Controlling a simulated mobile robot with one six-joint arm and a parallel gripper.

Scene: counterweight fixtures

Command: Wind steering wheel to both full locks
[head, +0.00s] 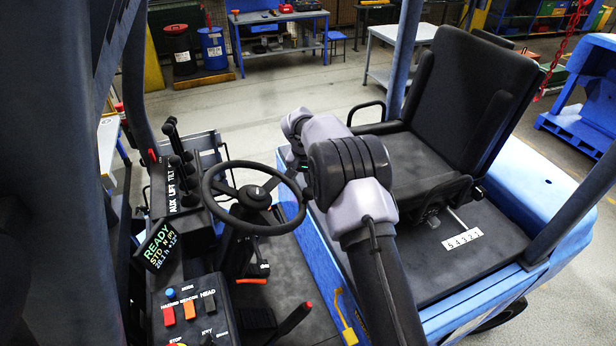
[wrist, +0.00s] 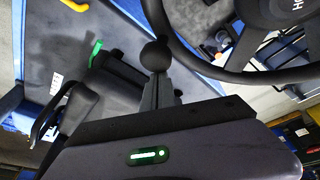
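The black steering wheel (head: 254,197) stands tilted on its column in the middle of the head view, and part of its rim and hub (wrist: 290,8) fills the upper right of the wrist view. A dark round knob (wrist: 155,55) sits beside the rim in the wrist view. My gripper (wrist: 160,78) has its grey fingertips at the knob's lower side, touching it or very close. The gap between the fingers does not show. In the head view my wrist stands at the wheel's right side and hides most of the gripper.
A black seat (head: 462,85) with an armrest stands right of my arm. Levers (head: 175,150) and a display (head: 160,245) stand left of the wheel. A switch panel (head: 190,310) and a red-tipped lever (head: 293,318) are in front. A roof post (head: 400,55) rises behind.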

